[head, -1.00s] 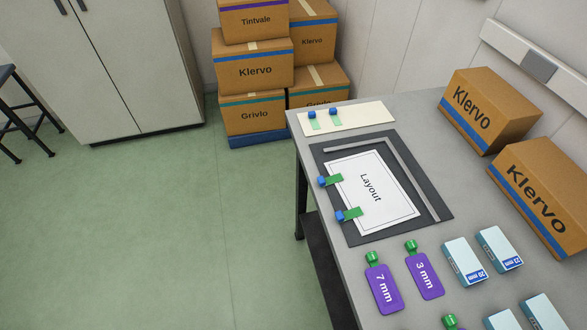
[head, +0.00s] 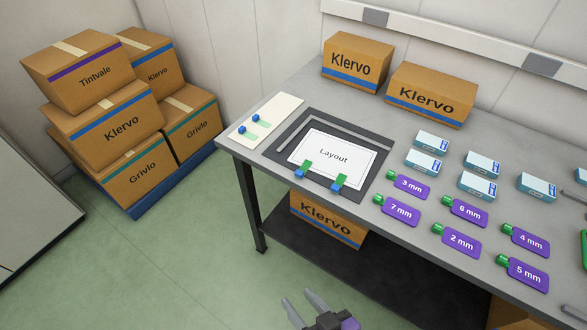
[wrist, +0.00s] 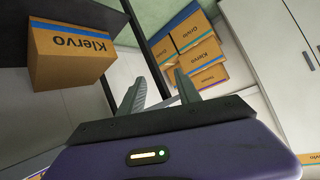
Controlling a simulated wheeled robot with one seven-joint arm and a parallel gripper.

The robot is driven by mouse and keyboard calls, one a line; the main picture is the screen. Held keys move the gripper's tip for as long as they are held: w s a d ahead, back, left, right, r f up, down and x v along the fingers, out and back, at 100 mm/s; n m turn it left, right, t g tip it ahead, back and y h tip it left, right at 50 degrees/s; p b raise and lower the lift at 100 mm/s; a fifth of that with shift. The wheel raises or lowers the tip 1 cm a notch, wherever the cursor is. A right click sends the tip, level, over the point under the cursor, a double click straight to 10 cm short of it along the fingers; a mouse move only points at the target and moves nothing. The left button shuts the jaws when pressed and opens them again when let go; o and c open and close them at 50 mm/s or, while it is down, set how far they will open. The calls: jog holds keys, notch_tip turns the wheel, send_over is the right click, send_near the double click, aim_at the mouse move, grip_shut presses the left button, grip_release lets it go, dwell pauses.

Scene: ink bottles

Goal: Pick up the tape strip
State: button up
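Two green tape strips with blue ends, one (head: 264,122) and another (head: 250,134), lie on a cream card at the table's left end. Two more green strips, one (head: 305,166) and another (head: 341,182), lie across the near edge of the white Layout sheet (head: 334,153), with their blue ends on the dark mat (head: 374,180). My gripper (head: 297,296) is low in front of the table, over the floor and well apart from all the strips. In the wrist view its fingers (wrist: 159,77) are spread with nothing between them. No strip shows in that view.
The cream card (head: 287,106) lies left of the mat. Purple tags (head: 408,187) and pale blue small boxes (head: 432,141) fill the table's right part. Two Klervo cartons (head: 357,62) stand at the back. Another carton (head: 328,220) sits on the lower shelf. Stacked cartons (head: 120,130) stand at left.

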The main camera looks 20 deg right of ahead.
jog(key=w+a+n+g+y+p, duration=0.1)
jog(key=w+a+n, duration=0.15)
jog(key=w, duration=0.35)
jog(key=w+a+n+g+y, duration=0.1)
jog(key=w+a+g, duration=0.1)
jog(key=w+a, duration=0.3)
jog(key=n+g+h+p, duration=0.3)
jog(key=n+g+h, duration=0.2)
jog(key=g+h, duration=0.15)
send_near(301, 173)
jog(key=shift+g+y, duration=0.35)
jog(key=shift+g, duration=0.1)
jog(key=f, duration=0.1)
jog(key=f+b, duration=0.1)
jog(key=w+f+b, duration=0.1)
jog(key=f, duration=0.1)
jog(key=shift+d, duration=0.4)
jog(key=shift+w+d+f, duration=0.15)
jog(key=shift+f, duration=0.95)
jog(key=shift+w+d+f, duration=0.1)
jog(key=shift+d+f, duration=0.05)
jog(key=shift+f, duration=0.9)
grip_shut()
